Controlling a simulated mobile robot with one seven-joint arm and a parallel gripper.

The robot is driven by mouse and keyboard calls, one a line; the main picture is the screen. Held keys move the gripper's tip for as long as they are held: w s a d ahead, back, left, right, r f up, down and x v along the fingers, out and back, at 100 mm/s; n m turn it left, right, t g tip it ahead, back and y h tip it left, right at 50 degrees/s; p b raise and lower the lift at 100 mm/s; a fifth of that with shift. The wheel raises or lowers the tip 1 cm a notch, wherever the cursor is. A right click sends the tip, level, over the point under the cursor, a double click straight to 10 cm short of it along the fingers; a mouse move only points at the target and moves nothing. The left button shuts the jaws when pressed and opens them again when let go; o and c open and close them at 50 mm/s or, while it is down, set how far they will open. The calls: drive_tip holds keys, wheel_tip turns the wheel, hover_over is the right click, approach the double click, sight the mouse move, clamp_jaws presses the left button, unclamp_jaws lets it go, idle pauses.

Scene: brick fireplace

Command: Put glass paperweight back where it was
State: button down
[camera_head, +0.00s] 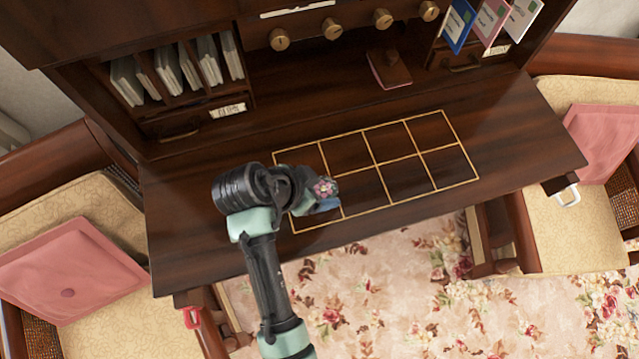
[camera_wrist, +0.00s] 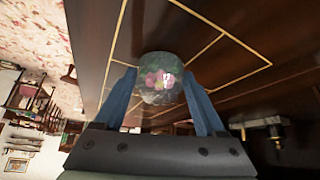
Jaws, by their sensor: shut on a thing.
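In the head view the paperweight (camera_head: 325,187) shows at the tip of my gripper (camera_head: 322,196), over the left part of the gold-lined grid (camera_head: 372,160) on the dark wooden desk (camera_head: 190,215). The grid has two rows of several cells. I cannot tell whether the paperweight touches the desk.
A reddish-brown book-like object (camera_head: 389,70) lies at the back of the desk. Upright papers (camera_head: 170,70) fill slots at back left; coloured booklets (camera_head: 487,22) stand at back right. Chairs with pink cushions (camera_head: 68,262) flank the desk. The other grid cells look empty.

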drive_tip(key=shift+f, duration=0.15)
unclamp_jaws()
drive_tip(key=shift+r, duration=0.35)
drive_tip(key=v, duration=1.1)
drive_tip(key=shift+s+a+r, duration=0.2)
drive_tip(key=shift+r, duration=0.05)
